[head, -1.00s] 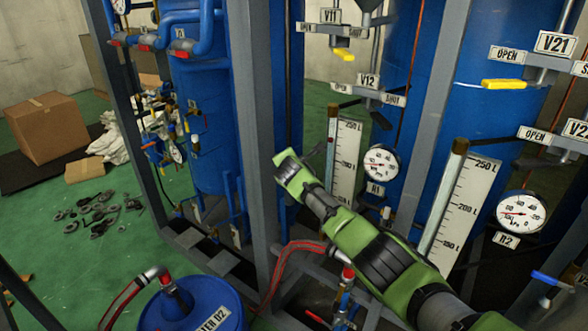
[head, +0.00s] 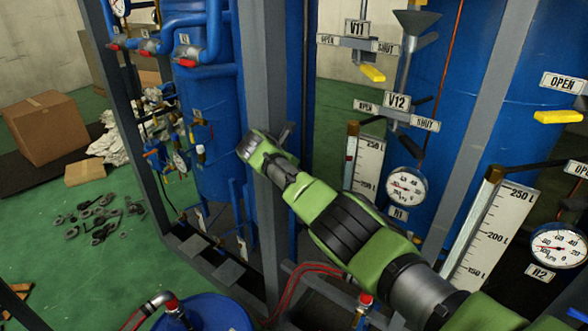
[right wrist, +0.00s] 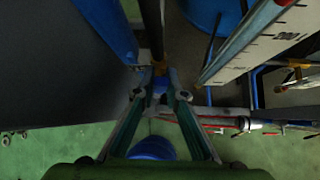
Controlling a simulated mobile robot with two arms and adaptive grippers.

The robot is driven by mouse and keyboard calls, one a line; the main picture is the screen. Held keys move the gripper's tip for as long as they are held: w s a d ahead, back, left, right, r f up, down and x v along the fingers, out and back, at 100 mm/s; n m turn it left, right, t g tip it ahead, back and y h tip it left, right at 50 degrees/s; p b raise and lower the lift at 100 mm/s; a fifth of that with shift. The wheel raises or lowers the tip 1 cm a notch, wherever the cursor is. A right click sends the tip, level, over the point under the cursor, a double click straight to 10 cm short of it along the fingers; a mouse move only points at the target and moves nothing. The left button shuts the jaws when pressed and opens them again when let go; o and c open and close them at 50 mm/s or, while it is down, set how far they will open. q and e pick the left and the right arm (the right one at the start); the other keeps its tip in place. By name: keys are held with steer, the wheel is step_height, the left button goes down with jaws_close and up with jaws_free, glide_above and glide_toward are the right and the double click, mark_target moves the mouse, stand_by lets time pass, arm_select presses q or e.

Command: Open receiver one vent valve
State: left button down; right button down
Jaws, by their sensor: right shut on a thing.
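Receiver one's gauge R1 (head: 406,186) hangs in front of a blue vessel in the head view. Above it are valve V12 (head: 397,101), with a dark lever, and valve V11 (head: 356,28), with a yellow lever (head: 373,74); both have OPEN and SHUT plates. I cannot tell which one is the vent valve. My left gripper is not in view.
The grey upright post (head: 262,60) stands beside my right wrist. Level scales (head: 367,165) and gauge R2 (head: 558,247) stand to the right. A blue drum (head: 215,312) is below. Boxes (head: 45,125) and loose parts lie on the green floor at left.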

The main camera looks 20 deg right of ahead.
steer(key=shift+a+f, duration=0.1)
steer(key=shift+a, duration=0.1)
stand_by(0.4)
steer(key=c, duration=2)
jaws_free()
steer(key=shift+w, duration=0.1)
steer(key=shift+c, duration=0.2)
steer(key=v, duration=1.2)
